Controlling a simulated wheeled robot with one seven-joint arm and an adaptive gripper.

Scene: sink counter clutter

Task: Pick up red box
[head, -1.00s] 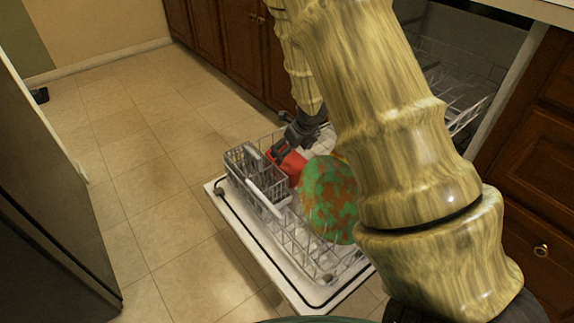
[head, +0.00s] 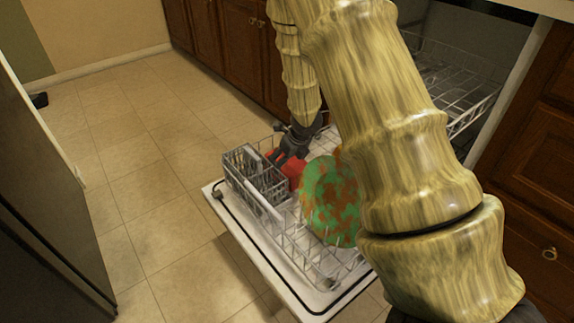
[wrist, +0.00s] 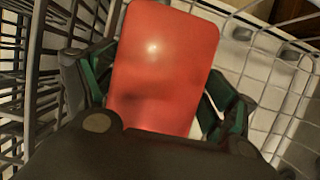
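The red box (head: 293,172) is in the pulled-out dishwasher rack, between the grey cutlery basket and a green-and-orange patterned object. It fills the middle of the wrist view (wrist: 163,65). My gripper (head: 284,156) is down at the box and covers part of it in the head view. In the wrist view, the green-padded fingers of my gripper (wrist: 165,90) lie on either side of the box. A gap shows by the right finger, so it looks open around the box. The lower part of the box is hidden by the gripper body.
The grey cutlery basket (head: 245,178) stands close on the left of the box. The green-and-orange patterned object (head: 330,205) stands on its right. Rack wires (head: 300,258) surround them above the open dishwasher door (head: 222,200). The tiled floor (head: 165,200) at left is clear.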

